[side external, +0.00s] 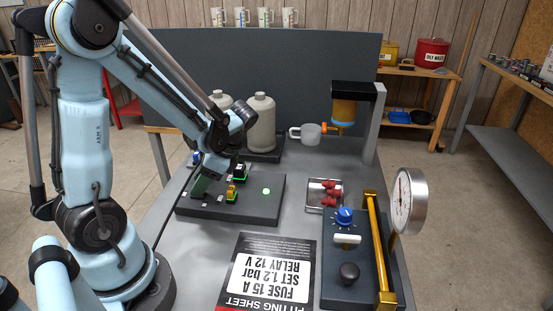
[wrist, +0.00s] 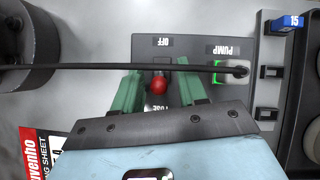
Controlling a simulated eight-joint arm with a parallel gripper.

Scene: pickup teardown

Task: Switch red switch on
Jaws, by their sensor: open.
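The red switch (wrist: 159,85) shows in the wrist view as a round red knob on a dark panel, below an OFF label (wrist: 162,41). A second label below it is partly hidden by my gripper. My gripper (wrist: 159,79) is open, with one green finger on each side of the red knob; contact cannot be told. In the side view my gripper (side external: 199,188) points down over the left part of the dark panel (side external: 240,212), and the red switch is hidden there.
A PUMP label (wrist: 226,49) and a green-lit part lie right of the knob. A dark cable crosses the wrist view. A blue 15 fuse (wrist: 288,23) is upper right. On the table are a fitting sheet (side external: 267,270), a tray (side external: 312,196) with red parts and a gauge (side external: 409,201).

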